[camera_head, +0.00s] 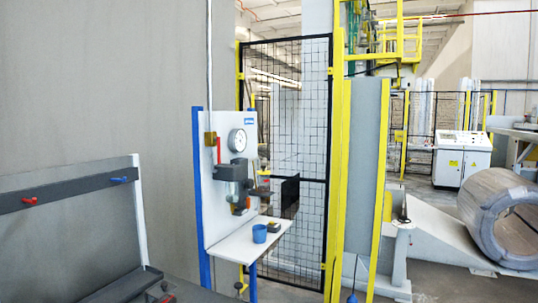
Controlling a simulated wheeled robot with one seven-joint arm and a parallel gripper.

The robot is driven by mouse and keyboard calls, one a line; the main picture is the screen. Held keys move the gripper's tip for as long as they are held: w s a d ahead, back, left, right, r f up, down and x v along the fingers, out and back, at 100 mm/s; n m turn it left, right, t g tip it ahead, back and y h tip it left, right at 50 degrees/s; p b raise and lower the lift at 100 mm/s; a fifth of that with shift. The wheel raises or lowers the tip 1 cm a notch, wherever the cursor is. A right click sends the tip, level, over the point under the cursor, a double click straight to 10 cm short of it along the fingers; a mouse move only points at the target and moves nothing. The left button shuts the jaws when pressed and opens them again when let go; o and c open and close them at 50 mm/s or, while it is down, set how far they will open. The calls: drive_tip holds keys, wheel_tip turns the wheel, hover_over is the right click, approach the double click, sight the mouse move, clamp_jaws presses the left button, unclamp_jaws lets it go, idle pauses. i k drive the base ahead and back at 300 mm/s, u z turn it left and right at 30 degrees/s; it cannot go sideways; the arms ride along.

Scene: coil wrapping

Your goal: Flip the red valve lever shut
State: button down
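A small upright red lever (218,150) shows on the white panel, beside a brass-coloured fitting (210,138) at the foot of a thin vertical pipe. It looks like the valve lever, standing roughly vertical. A second red handle (29,200) sticks out from a dark rail at the left, so which red part is the valve lever is not fully certain. My gripper is not in view.
The white panel (218,225) has blue posts, a round gauge (237,140) and a shelf (240,246) with a blue cup (259,233). The dark rail (75,190) also has a blue handle (118,179). A mesh fence (300,130) stands behind; a large coil (482,205) lies right.

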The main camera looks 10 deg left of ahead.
sight(216, 139)
drive_tip(key=z, duration=0.1)
drive_tip(key=i, duration=0.9)
drive_tip(key=u, duration=0.75)
drive_tip(key=i, duration=0.65)
drive_tip(key=u, duration=0.55)
